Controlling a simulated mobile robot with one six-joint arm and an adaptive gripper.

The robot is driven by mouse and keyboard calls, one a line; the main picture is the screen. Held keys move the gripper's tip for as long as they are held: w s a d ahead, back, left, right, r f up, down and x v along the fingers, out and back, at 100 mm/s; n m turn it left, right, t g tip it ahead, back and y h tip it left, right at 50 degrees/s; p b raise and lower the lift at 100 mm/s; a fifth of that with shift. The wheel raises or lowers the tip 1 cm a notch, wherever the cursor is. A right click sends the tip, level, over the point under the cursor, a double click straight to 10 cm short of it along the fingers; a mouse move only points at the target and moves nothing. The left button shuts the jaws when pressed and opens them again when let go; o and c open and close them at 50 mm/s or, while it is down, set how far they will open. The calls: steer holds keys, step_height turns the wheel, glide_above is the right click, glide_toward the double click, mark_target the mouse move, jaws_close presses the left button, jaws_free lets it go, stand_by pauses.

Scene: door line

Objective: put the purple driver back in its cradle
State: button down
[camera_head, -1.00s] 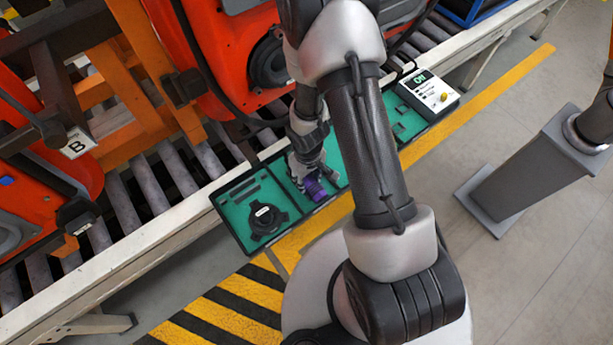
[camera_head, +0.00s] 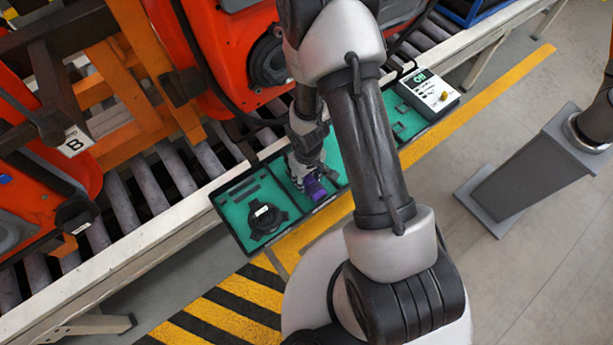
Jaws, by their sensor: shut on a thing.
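The purple driver (camera_head: 315,187) is in my gripper (camera_head: 307,178), over the middle part of a teal-lined tray (camera_head: 232,214). My gripper is shut on it, pointing down. I cannot tell whether the driver touches the tray floor. The cradle cannot be made out; my arm covers part of the tray to the right of the gripper.
A black round part (camera_head: 266,218) with a white label lies in the tray's left section. A white device with a green display (camera_head: 428,92) stands at the tray's right end. Behind runs a roller conveyor (camera_head: 150,185) with orange car doors (camera_head: 232,62). A grey pedestal (camera_head: 520,170) stands right.

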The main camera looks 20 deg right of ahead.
steer(key=c, duration=1)
jaws_free()
steer(key=shift+f, duration=0.15)
steer(key=r, duration=1.2)
steer(key=shift+s, duration=0.3)
